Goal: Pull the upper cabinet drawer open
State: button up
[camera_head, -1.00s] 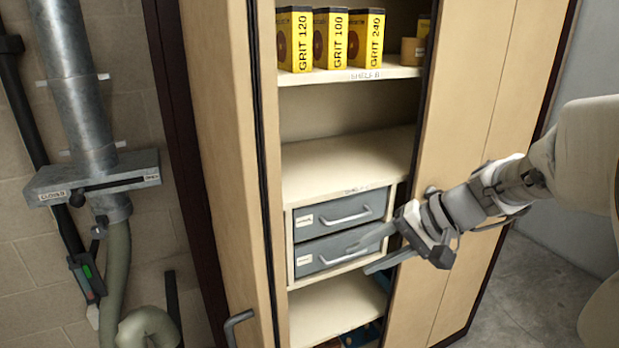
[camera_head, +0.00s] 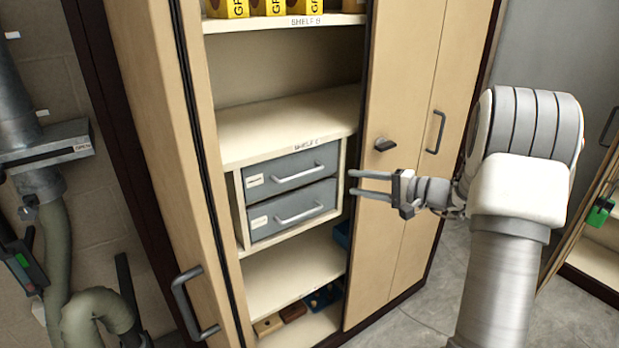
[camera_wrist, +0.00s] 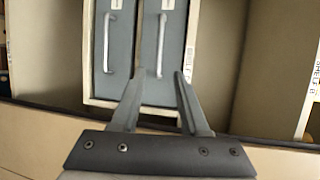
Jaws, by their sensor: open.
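The upper drawer (camera_head: 268,170) is a grey front with a silver bar handle (camera_head: 300,173), set in a cream drawer box below Shelf C in the open cabinet. It looks closed. The lower drawer (camera_head: 268,218) below it is alike and also closed. My gripper (camera_head: 353,183) is open and empty, to the right of the drawers, its fingers pointing left. In the sideways wrist view, the upper drawer's handle (camera_wrist: 161,45) lies beyond my fingertips (camera_wrist: 157,73), roughly in line with the gap between them. The lower drawer's handle (camera_wrist: 108,43) is farther left. My fingers show no contact with either handle.
The left cabinet door (camera_head: 150,130) with a dark handle stands beside the opening. The right door panel (camera_head: 405,90) is close behind my gripper. Yellow grit boxes (camera_head: 268,7) stand on Shelf B. Small blocks (camera_head: 292,312) lie on the bottom shelf.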

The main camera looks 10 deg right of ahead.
aim_at(304, 175)
jog(key=x, duration=1.4)
jog(key=shift+w+a+f, duration=0.1)
jog(key=shift+a+f, duration=0.05)
jog(key=shift+a, duration=0.05)
grip_shut()
dwell(0.8)
